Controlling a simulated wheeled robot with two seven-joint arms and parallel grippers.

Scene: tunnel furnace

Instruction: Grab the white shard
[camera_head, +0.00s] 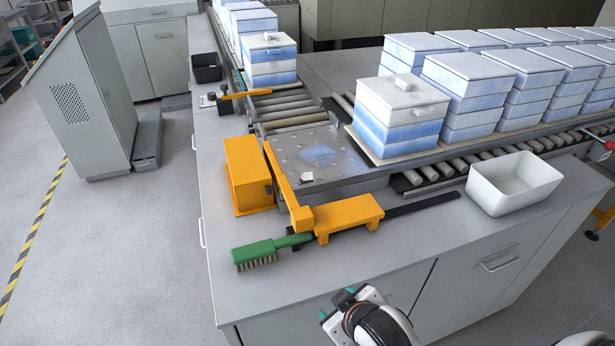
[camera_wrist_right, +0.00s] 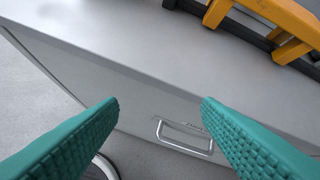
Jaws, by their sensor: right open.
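A small white shard (camera_head: 307,177) lies on the perforated metal plate (camera_head: 345,170), close to the plate's front left corner and the orange bar. The shard does not show in the right wrist view. My right gripper (camera_head: 337,302) is at the bottom of the head view, in front of the counter and well short of the shard. In the right wrist view its teal fingers (camera_wrist_right: 160,103) are wide apart with nothing between them. Below them are the counter edge and a cabinet handle. My left gripper is not in view.
An orange bracket (camera_head: 348,212) and a green brush (camera_head: 268,250) lie between my right gripper and the plate. An orange box (camera_head: 248,175) stands left of the plate, stacked white-blue boxes (camera_head: 402,110) behind right. A white bin (camera_head: 513,182) sits at right.

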